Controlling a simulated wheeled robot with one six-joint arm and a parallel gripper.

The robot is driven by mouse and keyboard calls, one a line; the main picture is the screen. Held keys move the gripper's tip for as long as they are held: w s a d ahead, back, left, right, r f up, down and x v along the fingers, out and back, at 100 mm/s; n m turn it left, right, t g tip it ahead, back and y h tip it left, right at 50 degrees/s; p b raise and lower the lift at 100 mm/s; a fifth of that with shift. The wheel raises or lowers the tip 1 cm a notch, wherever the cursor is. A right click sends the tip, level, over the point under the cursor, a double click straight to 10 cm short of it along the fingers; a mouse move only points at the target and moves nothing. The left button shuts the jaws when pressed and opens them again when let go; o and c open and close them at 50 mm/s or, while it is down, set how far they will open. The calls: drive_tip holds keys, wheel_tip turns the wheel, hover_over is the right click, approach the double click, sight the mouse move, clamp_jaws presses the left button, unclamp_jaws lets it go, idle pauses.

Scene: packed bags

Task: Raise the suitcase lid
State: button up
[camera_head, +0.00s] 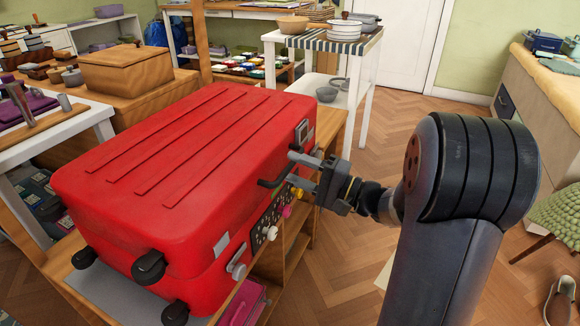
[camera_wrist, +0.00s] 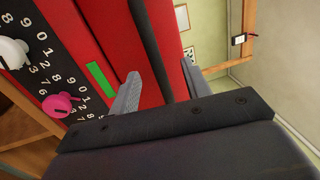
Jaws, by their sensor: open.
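The red suitcase (camera_head: 190,150) lies flat on a wooden stand with its lid down, and ribs run along the lid top. A dark handle (camera_head: 272,183) sticks out from its front side. It also shows as a dark bar in the wrist view (camera_wrist: 150,45). My gripper (camera_head: 291,168) is open at the front of the suitcase. In the wrist view its two fingers (camera_wrist: 160,72) stand on either side of the bar; contact cannot be told. A black number panel (camera_head: 268,222) has white, pink and yellow knobs. A green strip (camera_wrist: 102,79) shows beside the numbers.
Metal latches (camera_head: 303,131) sit on the suitcase front. A small table with a striped cloth (camera_head: 330,42) stands behind. A wooden box (camera_head: 128,66) and a white-edged table are at the left.

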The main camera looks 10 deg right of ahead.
drive_tip(key=shift+a+r, duration=0.1)
clamp_jaws()
idle(1.4)
